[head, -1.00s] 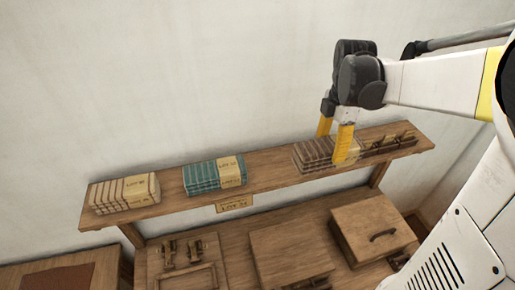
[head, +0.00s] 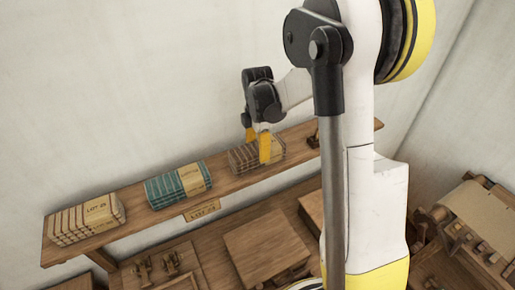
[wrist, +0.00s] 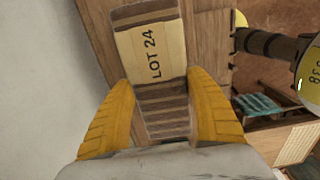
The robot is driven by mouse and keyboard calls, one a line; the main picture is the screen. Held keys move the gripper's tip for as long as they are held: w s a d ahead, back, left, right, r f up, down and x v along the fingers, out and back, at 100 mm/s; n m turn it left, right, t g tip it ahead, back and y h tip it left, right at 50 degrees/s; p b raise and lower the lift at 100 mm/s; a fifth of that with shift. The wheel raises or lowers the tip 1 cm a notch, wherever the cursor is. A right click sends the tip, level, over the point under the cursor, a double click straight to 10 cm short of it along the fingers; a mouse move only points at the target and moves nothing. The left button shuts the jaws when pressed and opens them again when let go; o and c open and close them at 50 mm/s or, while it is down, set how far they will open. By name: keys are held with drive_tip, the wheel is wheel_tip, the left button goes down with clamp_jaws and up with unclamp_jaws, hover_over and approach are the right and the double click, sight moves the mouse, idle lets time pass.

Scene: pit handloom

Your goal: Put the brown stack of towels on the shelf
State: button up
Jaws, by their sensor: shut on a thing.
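The brown striped stack of towels (head: 241,158) with a cream band sits on the wall shelf (head: 226,187), right of a teal stack, and appears to rest on the board. My gripper (head: 258,152) comes down over it from above with one yellow finger on each side, shut on it. In the wrist view the stack (wrist: 160,97) lies between the two fingers (wrist: 160,80), and its band reads LOT 24. The wooden board shows beside it there (wrist: 207,45). The underside of the stack is hidden.
A teal stack (head: 177,186) and a striped cream stack (head: 85,219) stand further left on the shelf. A label card (head: 201,210) hangs on its front edge. Below is a bench with wooden boxes (head: 266,246). The wall is close behind. My arm hides part of the shelf's right end.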

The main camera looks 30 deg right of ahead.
sight(257, 147)
drive_tip(key=shift+s, duration=0.1)
drive_tip(key=shift+f+b, duration=0.2)
drive_tip(key=shift+b, duration=0.1)
drive_tip(key=o, duration=1.3)
drive_tip(key=shift+r, duration=0.1)
drive_tip(key=shift+r, duration=0.1)
wheel_tip(257, 147, up, 12)
drive_tip(key=s+a+r+m+t, duration=0.1)
drive_tip(key=s+a+m+t, duration=0.1)
drive_tip(key=s+m, duration=0.4)
drive_tip(key=s+a+r+m+t, duration=0.1)
drive_tip(key=s+a+m+t, duration=0.1)
drive_tip(key=s+a+m, duration=0.3)
drive_tip(key=s+a+m+t, duration=0.3)
drive_tip(key=s+a+m, duration=0.1)
drive_tip(key=s+m, duration=0.3)
drive_tip(key=shift+s+r, duration=0.35)
drive_tip(key=shift+r, duration=0.05)
